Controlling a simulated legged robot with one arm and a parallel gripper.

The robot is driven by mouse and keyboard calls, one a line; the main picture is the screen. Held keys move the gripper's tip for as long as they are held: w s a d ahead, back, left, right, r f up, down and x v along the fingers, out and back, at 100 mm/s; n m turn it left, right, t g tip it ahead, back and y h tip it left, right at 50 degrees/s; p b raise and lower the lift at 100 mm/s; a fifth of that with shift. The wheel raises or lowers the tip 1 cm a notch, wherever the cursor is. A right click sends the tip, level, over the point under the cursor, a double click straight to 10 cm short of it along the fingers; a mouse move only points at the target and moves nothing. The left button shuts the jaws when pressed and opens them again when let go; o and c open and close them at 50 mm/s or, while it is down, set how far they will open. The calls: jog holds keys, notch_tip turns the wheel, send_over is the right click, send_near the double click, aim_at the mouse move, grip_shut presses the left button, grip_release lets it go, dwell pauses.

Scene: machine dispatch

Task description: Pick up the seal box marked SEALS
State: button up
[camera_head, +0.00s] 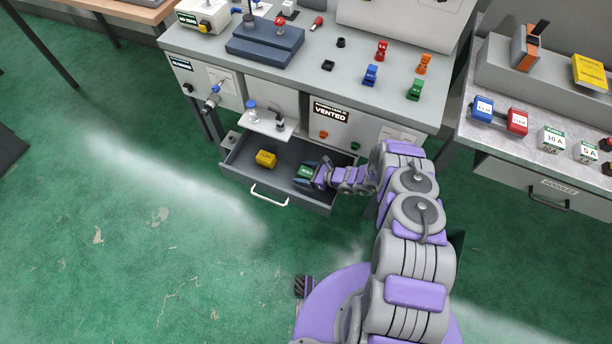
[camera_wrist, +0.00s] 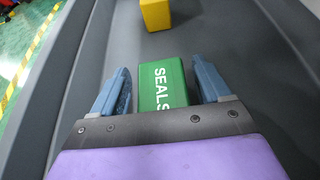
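The green seal box (camera_wrist: 162,84), with SEALS in white letters, lies inside the open drawer (camera_head: 232,170) of the grey machine bench. In the head view the green box (camera_head: 304,171) is small and partly covered by my gripper. My gripper (camera_wrist: 165,85) is open, with one blue-grey finger on each side of the box. The lower end of the box is hidden behind the gripper's body.
A yellow block (camera_wrist: 155,14) lies in the same drawer, ahead of the box; it also shows in the head view (camera_head: 265,159). The drawer's walls surround both. A small shelf with a blue-topped item (camera_head: 251,113) overhangs the drawer's back. Green floor in front is clear.

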jog(key=shift+d, duration=0.35)
jog(key=c, duration=0.4)
jog(key=shift+a, duration=0.35)
jog(key=c, duration=0.6)
jog(key=shift+d+r, duration=0.1)
jog(key=shift+d, duration=0.05)
